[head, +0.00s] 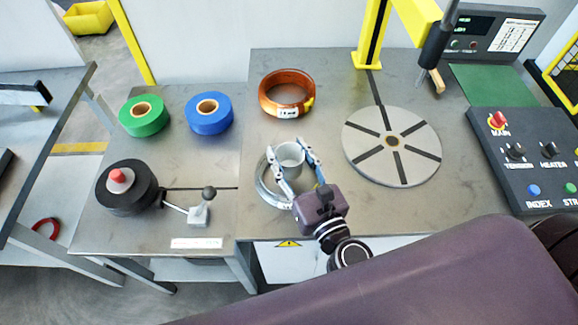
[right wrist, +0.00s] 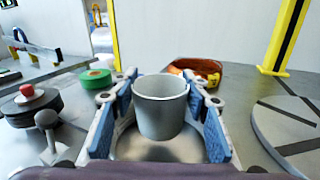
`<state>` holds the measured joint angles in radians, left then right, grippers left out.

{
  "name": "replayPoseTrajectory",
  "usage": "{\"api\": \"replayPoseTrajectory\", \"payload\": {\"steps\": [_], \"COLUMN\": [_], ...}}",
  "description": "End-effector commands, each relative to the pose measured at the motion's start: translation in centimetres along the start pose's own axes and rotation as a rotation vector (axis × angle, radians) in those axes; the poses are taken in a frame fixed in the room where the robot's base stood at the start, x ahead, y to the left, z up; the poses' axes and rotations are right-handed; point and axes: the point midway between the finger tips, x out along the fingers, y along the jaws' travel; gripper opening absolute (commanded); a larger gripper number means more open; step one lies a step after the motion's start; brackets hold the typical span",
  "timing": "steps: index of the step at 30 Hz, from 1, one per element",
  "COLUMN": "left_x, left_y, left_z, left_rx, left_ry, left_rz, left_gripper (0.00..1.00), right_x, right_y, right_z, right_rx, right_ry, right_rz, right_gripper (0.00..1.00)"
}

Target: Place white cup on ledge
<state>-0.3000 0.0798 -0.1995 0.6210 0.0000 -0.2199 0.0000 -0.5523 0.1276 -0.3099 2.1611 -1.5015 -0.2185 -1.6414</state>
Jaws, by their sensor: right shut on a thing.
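The white cup (head: 291,156) is a plain, light grey-white, open-topped cup. My right gripper (head: 293,160) is shut on it, with a finger on each side. In the right wrist view the cup (right wrist: 160,108) stands upright between the blue finger pads and looks empty; whether its base touches anything below is hard to tell. A silvery ring (head: 268,196) lies on the metal table under the gripper, partly hidden by it. No part is clearly marked as the ledge. My left gripper is not in view.
An orange-brown coil (head: 287,92) lies behind the cup. Green (head: 143,116) and blue (head: 208,113) rolls and a black spool (head: 127,187) are at left. A slotted disc (head: 391,146) and control panel (head: 530,158) are at right. Bare table lies between the rolls and the ring.

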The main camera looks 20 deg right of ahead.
Motion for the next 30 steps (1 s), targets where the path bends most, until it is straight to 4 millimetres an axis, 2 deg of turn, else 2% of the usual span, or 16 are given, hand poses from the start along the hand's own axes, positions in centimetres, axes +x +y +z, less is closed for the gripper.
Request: {"api": "replayPoseTrajectory", "payload": {"steps": [1,3,7,22,23,27,30], "left_x": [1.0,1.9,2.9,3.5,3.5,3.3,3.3], "left_y": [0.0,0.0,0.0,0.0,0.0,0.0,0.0], "left_z": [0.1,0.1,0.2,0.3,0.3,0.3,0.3], "left_rx": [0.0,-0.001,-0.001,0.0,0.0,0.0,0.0], "left_ry": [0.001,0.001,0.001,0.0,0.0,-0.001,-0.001], "left_rz": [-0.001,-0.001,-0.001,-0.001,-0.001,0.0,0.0], "left_gripper": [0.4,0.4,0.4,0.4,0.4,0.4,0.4], "right_x": [0.0,0.0,0.0,0.0,0.0,0.0,0.0], "right_y": [-0.1,-0.1,-0.2,-0.2,-0.2,-0.2,-0.2], "right_z": [-1.2,-2.2,-3.5,-4.2,-4.2,-4.0,-4.0], "right_rx": [-0.001,-0.001,-0.001,0.0,0.0,0.0,0.0], "right_ry": [0.001,0.001,0.001,0.001,0.001,0.001,0.001], "right_rz": [0.0,0.0,0.0,0.0,0.0,0.0,0.0], "right_gripper": [0.19,0.19,0.19,0.19,0.43,0.59,0.6]}}
